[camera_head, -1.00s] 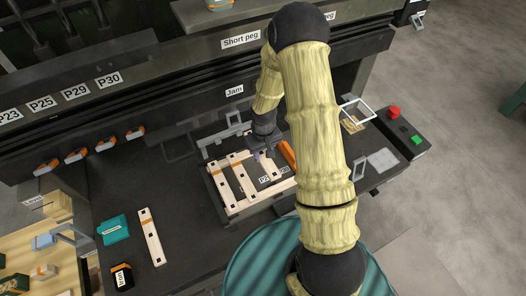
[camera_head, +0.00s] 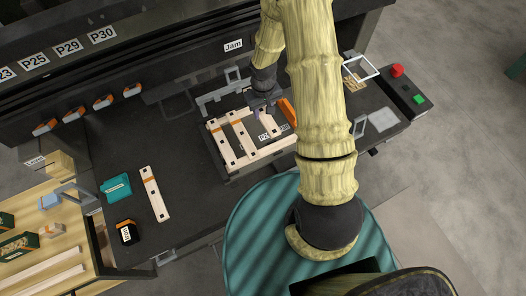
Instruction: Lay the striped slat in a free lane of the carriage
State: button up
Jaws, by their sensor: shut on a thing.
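The carriage (camera_head: 262,153), a pale wooden frame, lies on the dark bench. Two pale slats with orange bands, a left one (camera_head: 218,139) and a right one (camera_head: 242,135), lie side by side in its left part. To their right is a dark, bare-looking area with white labels. My gripper (camera_head: 257,115) points down at the carriage's far side, right of the right slat's upper end. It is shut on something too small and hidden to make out. Another striped slat (camera_head: 154,194), pale with an orange band, lies loose on the bench to the left.
An orange part (camera_head: 287,111) is at the carriage's right, partly behind my arm. A teal block (camera_head: 116,188) and a black labelled box (camera_head: 127,232) lie near the loose slat. A wooden tray (camera_head: 45,250) is at the far left. A red button (camera_head: 397,70) is at the right.

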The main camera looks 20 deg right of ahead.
aim_at(263, 113)
notch_tip(263, 113, down, 3)
jog(key=b, duration=0.6)
jog(key=shift+r, duration=0.1)
jog(key=shift+f+b, duration=0.25)
jog(key=shift+b, duration=0.95)
jog(key=shift+r, duration=0.15)
jog(key=shift+f+b, duration=2.75)
jog(key=shift+f, duration=0.55)
jog(key=shift+f, duration=0.2)
